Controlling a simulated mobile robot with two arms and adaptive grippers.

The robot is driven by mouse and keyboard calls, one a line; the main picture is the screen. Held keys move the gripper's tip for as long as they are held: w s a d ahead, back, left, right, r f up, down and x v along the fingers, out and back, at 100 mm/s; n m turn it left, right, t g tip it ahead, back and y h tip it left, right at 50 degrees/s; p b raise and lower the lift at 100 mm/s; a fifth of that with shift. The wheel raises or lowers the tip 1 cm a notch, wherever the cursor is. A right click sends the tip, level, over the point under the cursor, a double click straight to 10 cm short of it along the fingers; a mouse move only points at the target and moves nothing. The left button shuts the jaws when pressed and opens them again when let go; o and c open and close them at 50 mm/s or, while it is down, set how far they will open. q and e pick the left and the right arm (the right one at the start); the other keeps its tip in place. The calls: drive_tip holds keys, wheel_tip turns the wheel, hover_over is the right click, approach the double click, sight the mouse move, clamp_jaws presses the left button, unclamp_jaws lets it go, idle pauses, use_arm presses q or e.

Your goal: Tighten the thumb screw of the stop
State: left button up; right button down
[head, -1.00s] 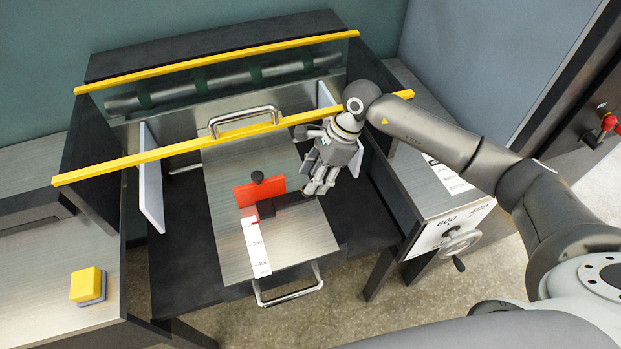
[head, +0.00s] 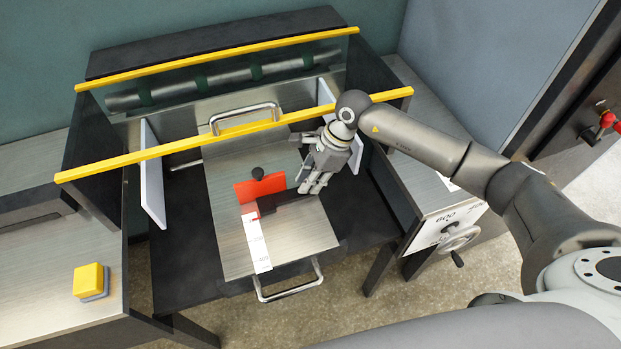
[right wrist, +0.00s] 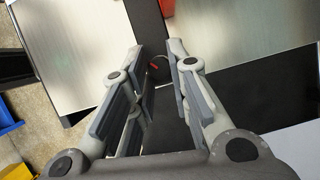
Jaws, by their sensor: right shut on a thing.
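The stop is a red plate (head: 260,188) on the metal sheet tray, with a black knob at its top edge and a dark bar (head: 283,204) running right from it. My right gripper (head: 308,190) is at the bar's right end. In the right wrist view its fingertips (right wrist: 159,55) are close together around a small dark thumb screw with a red mark (right wrist: 154,66). The gripper is shut on this screw, which the fingers mostly hide. The red plate (right wrist: 168,8) shows at the top edge there. My left gripper is out of view.
A yellow guard bar (head: 230,138) crosses above the tray, close to my right wrist. White side guides (head: 152,178) stand beside the tray. A handwheel (head: 460,238) is at right, a yellow button (head: 88,279) at left. The tray's front handle (head: 290,290) sticks out.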

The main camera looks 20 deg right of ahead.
drive_tip(key=shift+f+m, duration=0.1)
drive_tip(key=shift+m, duration=0.2)
drive_tip(key=m+b, duration=0.1)
drive_tip(key=m, duration=0.1)
drive_tip(key=m+t+b, duration=0.1)
drive_tip(key=shift+s+m+t+h, duration=0.2)
drive_tip(key=shift+m+t+h, duration=0.1)
drive_tip(key=shift+m+h, duration=0.1)
drive_tip(key=m+b, duration=0.1)
drive_tip(key=m, duration=0.1)
drive_tip(key=m+t+b, duration=0.1)
drive_tip(key=m, duration=0.1)
drive_tip(key=shift+s+a+f+t+h, duration=0.1)
drive_tip(key=shift+s+a+t+h, duration=0.05)
drive_tip(key=shift+t+h, duration=0.2)
drive_tip(key=m+h+b, duration=0.1)
drive_tip(key=m+b, duration=0.1)
drive_tip(key=m, duration=0.1)
drive_tip(key=m+h+b, duration=0.1)
drive_tip(key=m+b, duration=0.1)
drive_tip(key=shift+a+m+t, duration=0.2)
drive_tip(key=shift+m+t, duration=0.15)
drive_tip(key=shift+m, duration=0.05)
drive_tip(key=shift+s+a+m+h+b, duration=0.1)
drive_tip(key=shift+m+h+b, duration=0.7)
drive_tip(key=shift+m, duration=1.2)
drive_tip(key=c, duration=1.3)
unclamp_jaws()
drive_tip(key=shift+c, duration=0.2)
